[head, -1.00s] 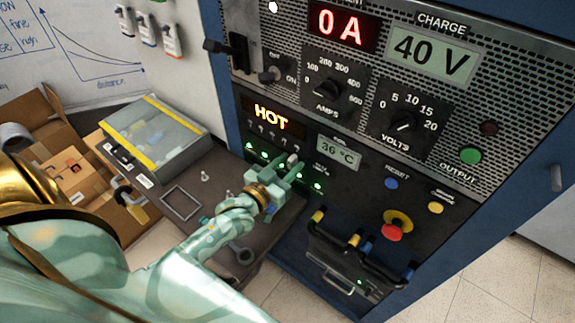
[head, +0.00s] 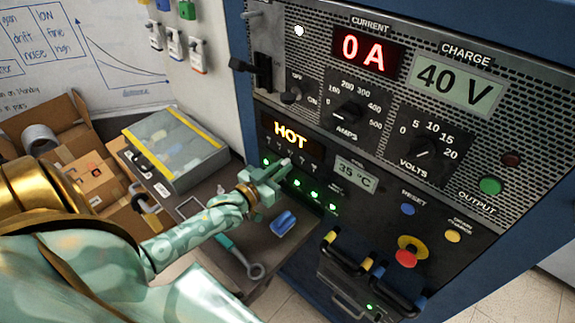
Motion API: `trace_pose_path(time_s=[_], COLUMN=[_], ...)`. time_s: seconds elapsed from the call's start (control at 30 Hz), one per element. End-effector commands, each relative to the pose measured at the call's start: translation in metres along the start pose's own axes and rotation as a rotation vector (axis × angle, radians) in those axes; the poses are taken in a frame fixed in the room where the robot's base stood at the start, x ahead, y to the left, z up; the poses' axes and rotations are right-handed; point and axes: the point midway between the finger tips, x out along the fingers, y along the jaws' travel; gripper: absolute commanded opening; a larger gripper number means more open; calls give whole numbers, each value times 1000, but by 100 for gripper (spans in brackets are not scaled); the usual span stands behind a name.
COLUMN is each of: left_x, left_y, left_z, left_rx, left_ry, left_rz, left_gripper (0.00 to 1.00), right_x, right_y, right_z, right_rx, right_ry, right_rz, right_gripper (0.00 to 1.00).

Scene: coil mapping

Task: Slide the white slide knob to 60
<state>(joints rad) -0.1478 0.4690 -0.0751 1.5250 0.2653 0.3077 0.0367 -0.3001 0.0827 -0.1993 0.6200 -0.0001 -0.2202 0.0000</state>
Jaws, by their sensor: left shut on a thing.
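My left gripper (head: 280,170) is in front of the lower part of the control panel (head: 385,205), just below the orange HOT display (head: 290,137). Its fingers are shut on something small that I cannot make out. They cover part of a row of green lights. I cannot clearly identify a white slide knob or a scale marked 60. A small white round piece (head: 299,30) is on the upper panel, left of the red current display (head: 366,50); I cannot tell what it is. My right gripper is not in view.
A grey case with yellow edges (head: 172,145) stands at the left by open cardboard boxes (head: 82,158). A blue item (head: 284,222) and a wrench (head: 242,260) lie on the dark surface below my gripper. Handles (head: 345,252) and a red button (head: 406,258) stick out low on the panel.

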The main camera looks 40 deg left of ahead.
Motion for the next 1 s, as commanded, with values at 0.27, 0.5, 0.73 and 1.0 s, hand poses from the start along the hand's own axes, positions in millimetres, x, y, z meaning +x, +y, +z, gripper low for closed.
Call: trace_pose_path(time_s=[0.27,0.5,0.73,1.0], left_x=[0,0,-25,-98], left_y=[0,1,1,1], left_z=[0,0,0,1], left_rx=[1,1,1,1], left_ry=[-2,-1,-4,-7], left_rz=[0,0,0,0], left_gripper=[36,36,36,36], right_x=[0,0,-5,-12], right_y=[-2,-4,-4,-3], right_z=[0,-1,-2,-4], right_rx=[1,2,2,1], right_ry=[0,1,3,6], right_rz=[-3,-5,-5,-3], right_gripper=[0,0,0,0])
